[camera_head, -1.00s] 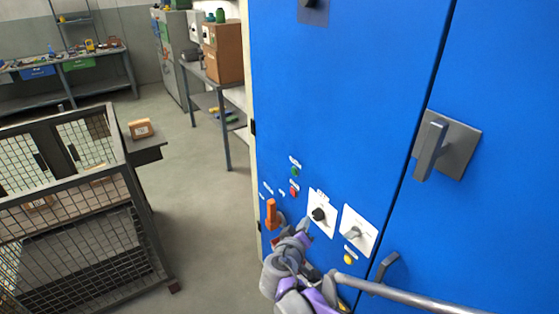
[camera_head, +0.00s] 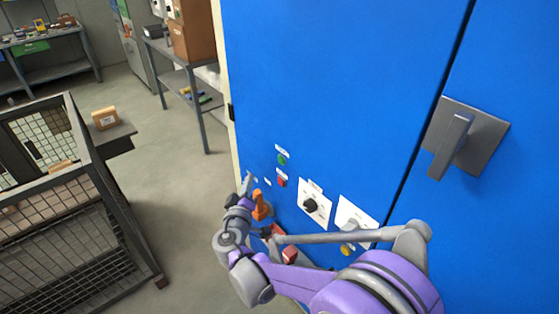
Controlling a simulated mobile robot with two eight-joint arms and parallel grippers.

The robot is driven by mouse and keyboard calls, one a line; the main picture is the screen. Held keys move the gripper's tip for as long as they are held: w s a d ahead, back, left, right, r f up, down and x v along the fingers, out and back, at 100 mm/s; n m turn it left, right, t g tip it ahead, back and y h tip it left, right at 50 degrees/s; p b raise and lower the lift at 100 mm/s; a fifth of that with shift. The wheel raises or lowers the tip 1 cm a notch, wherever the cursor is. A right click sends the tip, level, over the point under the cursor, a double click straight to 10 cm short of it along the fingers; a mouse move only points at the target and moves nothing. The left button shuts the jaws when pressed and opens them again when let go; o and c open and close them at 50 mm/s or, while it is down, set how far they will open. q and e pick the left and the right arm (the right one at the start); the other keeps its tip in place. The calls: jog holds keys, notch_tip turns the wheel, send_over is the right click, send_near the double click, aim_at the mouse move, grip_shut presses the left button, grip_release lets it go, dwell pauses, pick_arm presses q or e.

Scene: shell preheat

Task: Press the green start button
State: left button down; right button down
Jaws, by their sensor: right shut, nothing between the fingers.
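The green start button (camera_head: 281,159) is a small round button with a white label above it on the blue cabinet front. A red button (camera_head: 282,182) sits just below it. My right gripper (camera_head: 248,177) is shut and empty. It points up near the cabinet's left edge, to the left of the green button and a little lower in the picture, and apart from it. Its fingertips are small and partly lost against small labels on the panel. My left gripper is not in view.
An orange handle (camera_head: 260,206) is close beside my right wrist. A black knob (camera_head: 311,205), a grey knob (camera_head: 351,224) and a yellow button (camera_head: 346,249) are lower right. A large door handle (camera_head: 456,142) sticks out at right. A mesh cage (camera_head: 82,183) stands left, with open floor between.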

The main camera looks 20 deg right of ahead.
jog(key=w+d, duration=0.3)
jog(key=d, duration=0.5)
jog(key=shift+d, duration=0.2)
dwell(1.9)
jog(key=shift+w+d+p, duration=0.2)
jog(key=shift+d+p, duration=0.1)
jog(key=shift+w+d, duration=0.15)
jog(key=shift+d, duration=0.25)
dwell(0.9)
jog(key=shift+a, duration=0.1)
jog(key=shift+s+a, duration=0.35)
jog(key=shift+a, duration=0.35)
jog(key=shift+s+a, duration=0.3)
jog(key=shift+a, duration=0.5)
jog(key=shift+s+a, duration=0.25)
jog(key=shift+a, duration=0.5)
jog(key=shift+s+a, duration=0.3)
jog(key=shift+a, duration=0.5)
jog(key=shift+d, duration=0.1)
